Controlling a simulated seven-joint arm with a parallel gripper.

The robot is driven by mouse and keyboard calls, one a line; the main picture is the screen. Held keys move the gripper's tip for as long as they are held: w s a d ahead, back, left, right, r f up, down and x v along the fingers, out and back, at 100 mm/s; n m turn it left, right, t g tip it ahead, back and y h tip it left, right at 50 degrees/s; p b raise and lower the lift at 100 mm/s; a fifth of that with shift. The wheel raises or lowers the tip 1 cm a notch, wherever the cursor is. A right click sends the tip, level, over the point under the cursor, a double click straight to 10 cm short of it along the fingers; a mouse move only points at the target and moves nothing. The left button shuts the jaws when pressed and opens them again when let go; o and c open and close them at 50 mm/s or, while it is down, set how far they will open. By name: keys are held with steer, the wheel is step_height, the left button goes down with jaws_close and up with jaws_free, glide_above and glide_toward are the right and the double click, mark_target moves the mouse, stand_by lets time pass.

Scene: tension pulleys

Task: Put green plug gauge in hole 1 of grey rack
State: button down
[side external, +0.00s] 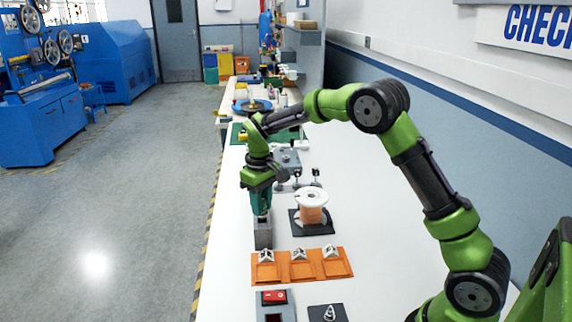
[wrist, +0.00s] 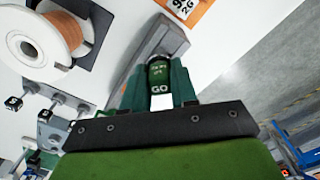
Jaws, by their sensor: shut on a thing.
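The green plug gauge (wrist: 159,74), marked "GO", sits between the two teal fingers of my gripper (wrist: 160,85) in the wrist view. The gripper is shut on it. The grey rack (wrist: 142,57) lies just beyond and beneath the gauge. In the side view, my gripper (side external: 261,212) points down directly over the grey rack (side external: 263,238), close to its top. The gauge is mostly hidden by the fingers there. The rack's holes are largely covered, and I cannot tell whether the gauge's lower end is inside one.
A copper wire spool (side external: 312,212) stands on a dark base right of the rack. An orange tray (side external: 302,267) with several compartments lies in front. A red switch box (side external: 274,298) is nearer still. Grey fixtures (side external: 288,160) stand behind. White bench surface is free at right.

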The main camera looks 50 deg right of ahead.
steer(key=shift+f, duration=1.15)
steer(key=shift+f, duration=0.1)
steer(key=c, duration=0.8)
jaws_free()
step_height(320, 180, up, 17)
